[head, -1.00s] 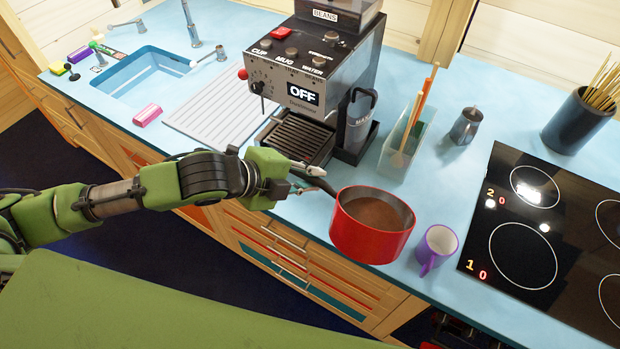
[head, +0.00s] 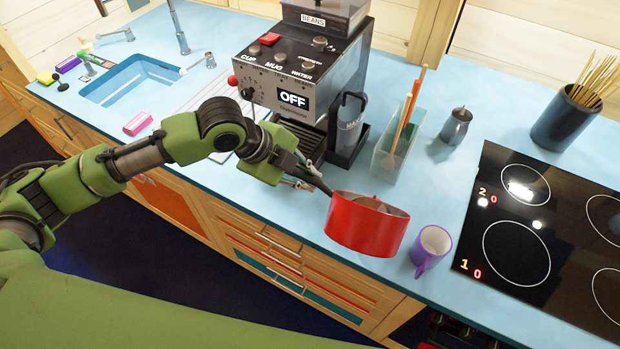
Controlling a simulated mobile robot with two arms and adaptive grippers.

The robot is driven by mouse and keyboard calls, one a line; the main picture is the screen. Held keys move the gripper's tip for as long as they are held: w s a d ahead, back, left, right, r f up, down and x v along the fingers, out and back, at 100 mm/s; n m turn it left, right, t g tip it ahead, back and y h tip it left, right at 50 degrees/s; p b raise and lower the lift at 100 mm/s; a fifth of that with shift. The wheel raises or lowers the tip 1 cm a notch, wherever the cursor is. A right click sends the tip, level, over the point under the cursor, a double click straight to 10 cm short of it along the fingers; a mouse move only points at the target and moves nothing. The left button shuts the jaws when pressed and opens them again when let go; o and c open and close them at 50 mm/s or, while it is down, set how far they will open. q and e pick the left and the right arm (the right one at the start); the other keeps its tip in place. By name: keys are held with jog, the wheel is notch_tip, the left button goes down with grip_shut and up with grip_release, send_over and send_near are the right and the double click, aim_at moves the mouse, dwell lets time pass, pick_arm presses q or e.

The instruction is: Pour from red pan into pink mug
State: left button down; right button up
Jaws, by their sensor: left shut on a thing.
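The red pan (head: 365,228) is held above the front edge of the blue counter, left of the mug. It is tilted, its rim dipping towards the right, and only a narrow strip of its inside shows. My left gripper (head: 308,178) is shut on the pan's dark handle. The mug (head: 431,247) looks purple with a pale inside. It stands upright on the counter just right of the pan, with its handle towards the front. No stream between pan and mug is visible. My right gripper is not in view.
A coffee machine (head: 300,70) stands behind my left arm. The black hob (head: 545,235) lies right of the mug. The sink (head: 130,80) is at the far left.

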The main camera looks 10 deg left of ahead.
pick_arm(q)
jog(key=shift+r, duration=0.25)
dwell(0.3)
notch_tip(320, 180, up, 3)
jog(key=t+h+b, duration=0.1)
jog(key=t+b, duration=0.1)
jog(key=shift+m+t, duration=0.3)
jog(key=shift+t, duration=0.1)
jog(key=shift+s+r, duration=0.1)
jog(key=shift+r, duration=0.35)
jog(key=shift+d, duration=0.1)
notch_tip(320, 180, up, 3)
jog(key=shift+f+p, duration=0.1)
jog(key=shift+p, duration=1.05)
notch_tip(320, 180, up, 5)
jog(key=shift+r, duration=0.15)
